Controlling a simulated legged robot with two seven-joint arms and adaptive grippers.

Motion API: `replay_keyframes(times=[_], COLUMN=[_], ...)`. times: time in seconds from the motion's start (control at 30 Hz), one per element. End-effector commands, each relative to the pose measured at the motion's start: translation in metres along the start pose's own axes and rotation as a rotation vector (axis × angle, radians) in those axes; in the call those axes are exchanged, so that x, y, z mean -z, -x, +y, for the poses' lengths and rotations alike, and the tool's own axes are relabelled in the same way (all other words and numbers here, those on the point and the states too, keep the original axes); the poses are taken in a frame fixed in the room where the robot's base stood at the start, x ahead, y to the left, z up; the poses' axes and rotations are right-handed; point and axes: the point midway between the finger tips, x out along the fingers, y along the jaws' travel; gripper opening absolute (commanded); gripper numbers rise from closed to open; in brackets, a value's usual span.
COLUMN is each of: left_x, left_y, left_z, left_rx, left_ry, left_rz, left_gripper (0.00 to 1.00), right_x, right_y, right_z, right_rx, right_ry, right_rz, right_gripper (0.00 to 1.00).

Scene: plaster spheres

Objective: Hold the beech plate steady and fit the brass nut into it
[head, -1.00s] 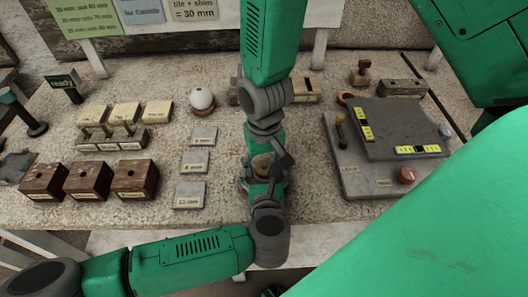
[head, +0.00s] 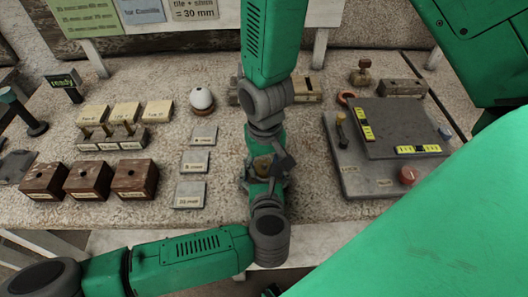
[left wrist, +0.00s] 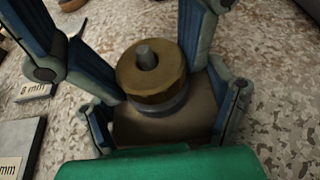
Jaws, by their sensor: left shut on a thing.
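The brass nut (left wrist: 158,86) is a round brass ring with a grey stud in its middle, seen in the left wrist view. It sits above a grey collar over the brown beech plate (left wrist: 165,127). My left gripper (left wrist: 166,108) is shut on the plate, one finger on each side. My right gripper (left wrist: 152,78) comes from above with its fingers on either side of the nut; whether they press on it is unclear. In the head view my left gripper (head: 264,172) meets the right arm from the top, which hides most of the work. How deep the nut sits is hidden.
Labelled tiles (head: 190,194) lie just left of the grippers, with wooden blocks (head: 134,178) farther left. A white sphere (head: 201,99) stands behind the tiles. A grey board (head: 350,181) with a raised panel is at the right. The speckled table is clear between board and arms.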

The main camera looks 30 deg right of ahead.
Motion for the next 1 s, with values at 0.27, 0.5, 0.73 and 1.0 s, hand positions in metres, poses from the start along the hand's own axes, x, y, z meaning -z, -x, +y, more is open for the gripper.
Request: replay_keyframes(times=[0.27, 0.5, 0.73, 1.0], left_x=[-0.0019, -0.0019, -0.0018, -0.0017], left_y=[0.0003, 0.0004, 0.0003, 0.0003], left_z=[-0.0008, -0.0008, -0.0009, -0.0011], left_rx=[0.002, 0.001, 0.002, 0.002], left_ry=[0.001, 0.001, 0.001, 0.001], left_rz=[-0.003, -0.003, -0.003, -0.003], left_gripper=[0.52, 0.52, 0.52, 0.52], right_x=[0.0003, 0.0005, 0.0008, 0.0008], right_y=[-0.0001, -0.0005, -0.0006, -0.0006], right_z=[0.0, 0.0, 0.0002, 0.0003], right_rx=[-0.003, -0.005, -0.004, -0.004], right_ry=[-0.56, -1.188, -1.494, -1.495], right_rz=[0.004, 0.007, 0.007, 0.007], right_gripper=[0.04, 0.04, 0.04, 0.62])
